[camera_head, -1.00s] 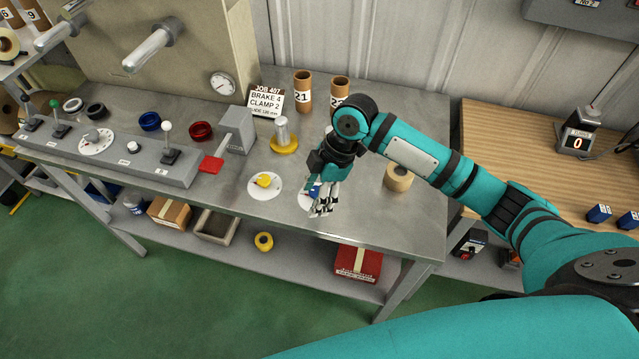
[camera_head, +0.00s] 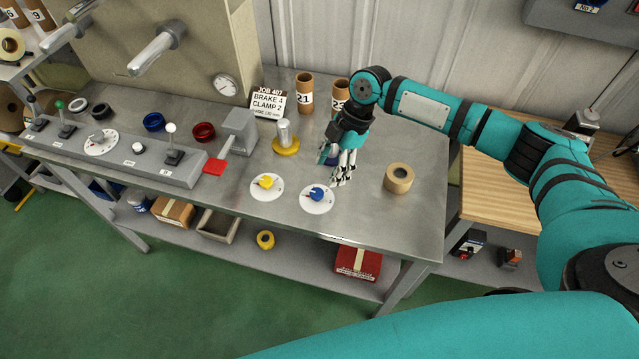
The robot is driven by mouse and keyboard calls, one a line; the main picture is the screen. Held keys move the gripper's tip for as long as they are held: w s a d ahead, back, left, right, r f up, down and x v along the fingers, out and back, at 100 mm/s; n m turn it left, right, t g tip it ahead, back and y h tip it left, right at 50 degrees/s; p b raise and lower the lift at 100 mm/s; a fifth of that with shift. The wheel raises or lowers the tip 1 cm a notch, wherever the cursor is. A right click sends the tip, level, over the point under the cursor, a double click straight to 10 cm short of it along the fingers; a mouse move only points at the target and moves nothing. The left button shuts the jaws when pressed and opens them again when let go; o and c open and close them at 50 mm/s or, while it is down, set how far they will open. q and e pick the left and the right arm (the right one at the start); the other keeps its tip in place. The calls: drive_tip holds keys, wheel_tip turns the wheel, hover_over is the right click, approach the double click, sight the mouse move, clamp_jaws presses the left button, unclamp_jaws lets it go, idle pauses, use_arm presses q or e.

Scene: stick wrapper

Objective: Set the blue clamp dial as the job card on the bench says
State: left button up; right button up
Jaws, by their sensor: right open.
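The blue clamp dial (camera_head: 317,194) sits on a round white plate on the grey bench, with a small red mark at the plate's left side. Its scale is too small to read. The job card (camera_head: 269,103) stands at the back of the bench and reads JOB 407, BRAKE 4, CLAMP 2, with a smaller guide line below. My right gripper (camera_head: 342,176) is open and empty, above the bench just right of and behind the blue dial, apart from it. My left gripper is not in view.
A yellow dial (camera_head: 266,182) is left of the blue one. A tape roll (camera_head: 398,178) lies to the right. The bench front is clear.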

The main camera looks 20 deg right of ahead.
sight(317, 193)
drive_tip(key=p+x, duration=0.1)
drive_tip(key=x, duration=0.6)
drive_tip(key=shift+a+f, duration=0.1)
drive_tip(key=shift+f, duration=0.2)
drive_tip(key=c, duration=1.1)
drive_tip(key=shift+c, duration=0.2)
drive_tip(key=shift+p, duration=0.35)
